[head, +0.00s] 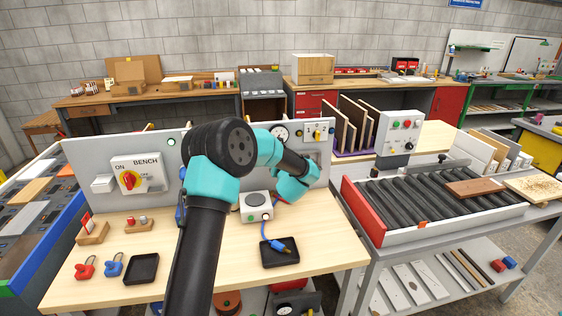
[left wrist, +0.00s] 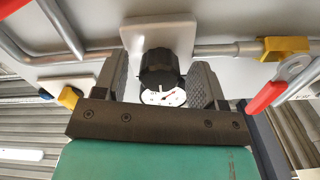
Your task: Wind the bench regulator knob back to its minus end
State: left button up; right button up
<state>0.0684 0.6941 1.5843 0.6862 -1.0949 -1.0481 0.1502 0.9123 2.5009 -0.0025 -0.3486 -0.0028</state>
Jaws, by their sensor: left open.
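The bench regulator's black ribbed knob (left wrist: 160,68) sits on a pale square mount (left wrist: 158,32) in the left wrist view. Its round white gauge (left wrist: 172,98) with a red needle shows just below it there. In the head view the gauge (head: 281,134) is on the upright grey panel, and my arm hides the knob. My left gripper (left wrist: 166,82) is open, with one grey ribbed finger on each side of the knob. Gaps seem to show beside the knob; contact is hard to tell. The minus mark is not readable. My right gripper is not in view.
Grey pipes and a yellow fitting (left wrist: 286,47) with a red lever (left wrist: 267,98) run close to the fingers. The bench below carries a white box with a round top (head: 256,205), a black tray with a blue plug (head: 280,252) and padlocks (head: 85,267). A roller conveyor (head: 440,205) stands right.

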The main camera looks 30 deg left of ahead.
pick_arm(q)
jog(key=c, duration=0.9)
jog(key=shift+c, duration=0.2)
